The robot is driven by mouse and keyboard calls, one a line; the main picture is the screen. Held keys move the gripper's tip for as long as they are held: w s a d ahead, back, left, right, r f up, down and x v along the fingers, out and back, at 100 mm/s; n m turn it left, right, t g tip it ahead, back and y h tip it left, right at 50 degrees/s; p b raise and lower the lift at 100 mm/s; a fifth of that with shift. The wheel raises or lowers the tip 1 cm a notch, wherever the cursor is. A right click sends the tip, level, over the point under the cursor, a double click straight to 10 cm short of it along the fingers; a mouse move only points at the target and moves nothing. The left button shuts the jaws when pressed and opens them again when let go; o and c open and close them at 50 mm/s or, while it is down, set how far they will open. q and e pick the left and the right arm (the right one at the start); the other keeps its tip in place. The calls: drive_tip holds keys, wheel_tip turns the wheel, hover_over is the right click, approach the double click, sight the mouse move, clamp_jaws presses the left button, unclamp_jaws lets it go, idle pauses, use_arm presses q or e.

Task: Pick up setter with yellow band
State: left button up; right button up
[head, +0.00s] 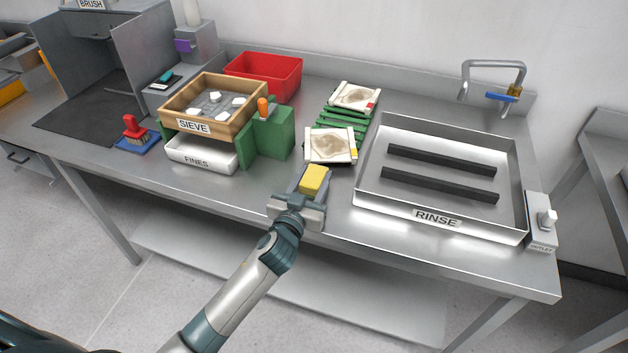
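The setter with the yellow band (328,146) is a pale square plate with a brownish round patch and a yellow mark at its right corner. It lies at the near end of a green slatted rack. A second setter (354,96), with a red mark, lies at the rack's far end. My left gripper (313,183) is just in front of the near setter, apart from it. Its fingers sit on both sides of a yellow block (315,178) and appear shut on it. My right gripper is not in view.
The green rack (343,121) stands between a red bin (264,75) and the RINSE tray (375,192) with two dark bars. Left are the wooden SIEVE box (246,95), a green stand (272,138), the FINES tray (201,155) and a red brush (135,129).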

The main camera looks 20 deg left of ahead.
sight(314, 175)
use_arm(q)
drive_tip(key=shift+c, duration=0.9)
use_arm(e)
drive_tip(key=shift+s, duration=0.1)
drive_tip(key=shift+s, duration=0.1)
